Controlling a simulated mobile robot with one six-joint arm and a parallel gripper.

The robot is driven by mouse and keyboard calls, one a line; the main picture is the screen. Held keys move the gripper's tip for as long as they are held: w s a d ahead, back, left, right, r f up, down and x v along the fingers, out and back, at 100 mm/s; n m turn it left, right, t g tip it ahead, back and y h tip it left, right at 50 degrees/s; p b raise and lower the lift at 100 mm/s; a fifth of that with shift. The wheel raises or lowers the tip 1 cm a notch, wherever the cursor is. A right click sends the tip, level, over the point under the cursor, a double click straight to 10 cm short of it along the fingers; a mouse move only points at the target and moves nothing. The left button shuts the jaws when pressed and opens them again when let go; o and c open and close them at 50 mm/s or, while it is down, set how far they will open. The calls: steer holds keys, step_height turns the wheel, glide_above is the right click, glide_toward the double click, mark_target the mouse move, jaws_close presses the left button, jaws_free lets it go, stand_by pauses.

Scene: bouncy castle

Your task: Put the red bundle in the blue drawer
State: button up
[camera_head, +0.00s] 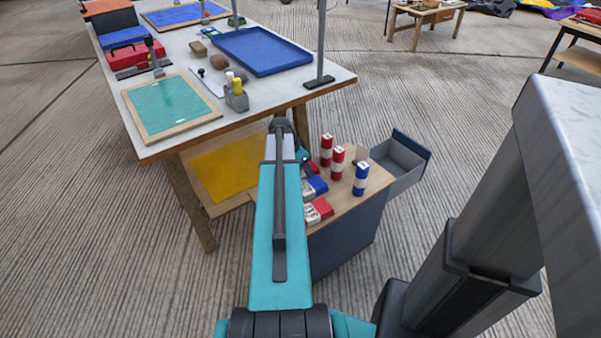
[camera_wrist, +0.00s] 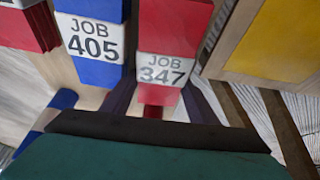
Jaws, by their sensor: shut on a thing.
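A red bundle with a white JOB 347 label (camera_wrist: 170,50) is between the two dark fingers of my gripper (camera_wrist: 158,104) in the wrist view. My gripper is shut on it, low at the cabinet top. In the head view my arm hides most of the gripper, and only a little red (camera_head: 309,169) shows beside it. The open drawer (camera_head: 397,158) sticks out at the right of the cabinet. It has a blue front (camera_head: 412,146) and a grey inside, and the part I see looks empty.
The cabinet top (camera_head: 350,200) also bears standing red bundles (camera_head: 337,163), a standing blue bundle (camera_head: 361,179), a lying blue bundle (camera_head: 315,187) and a lying red bundle (camera_head: 319,210). A worktable (camera_head: 180,145) with a yellow panel (camera_head: 225,168) below stands close behind.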

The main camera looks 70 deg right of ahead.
steer(key=shift+r, duration=0.1)
step_height(320, 180, up, 7)
steer(key=shift+f+p, duration=0.1)
steer(key=shift+p, duration=0.5)
steer(key=w+a, duration=0.4)
steer(key=a, duration=0.3)
steer(key=w+a+p, duration=0.1)
steer(key=w+a, duration=0.4)
steer(key=a, duration=0.3)
steer(key=shift+w, duration=0.3)
steer(key=shift+s+a, duration=0.15)
